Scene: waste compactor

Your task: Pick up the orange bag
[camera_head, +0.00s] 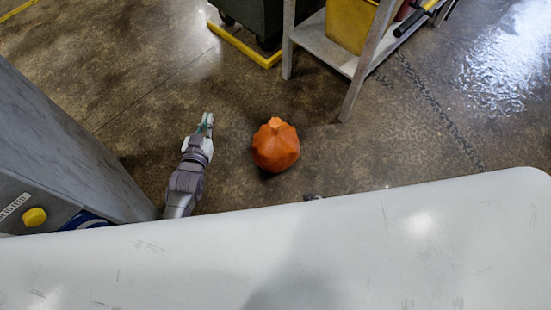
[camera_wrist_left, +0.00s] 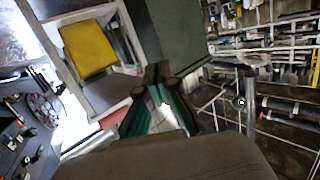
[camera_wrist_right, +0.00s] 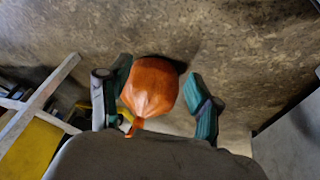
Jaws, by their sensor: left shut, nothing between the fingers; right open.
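The orange bag (camera_head: 275,146) sits on the brown floor in the head view, with its tied top facing up. My left gripper (camera_head: 207,122) is to the left of the bag, apart from it, shut and empty. Its fingertips also show in the left wrist view (camera_wrist_left: 157,75). My right gripper (camera_wrist_right: 158,95) is open in the right wrist view, and the bag (camera_wrist_right: 150,87) shows between its two fingers, nearer the left one. I cannot tell whether either finger touches the bag. In the head view the right gripper is mostly hidden behind the white surface.
A white surface (camera_head: 300,250) fills the front of the head view. A grey machine side with a yellow button (camera_head: 34,217) stands at left. A metal cart (camera_head: 325,45) with a yellow bin (camera_head: 352,22) and a dark wheeled container (camera_head: 262,18) stand behind. Floor around the bag is clear.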

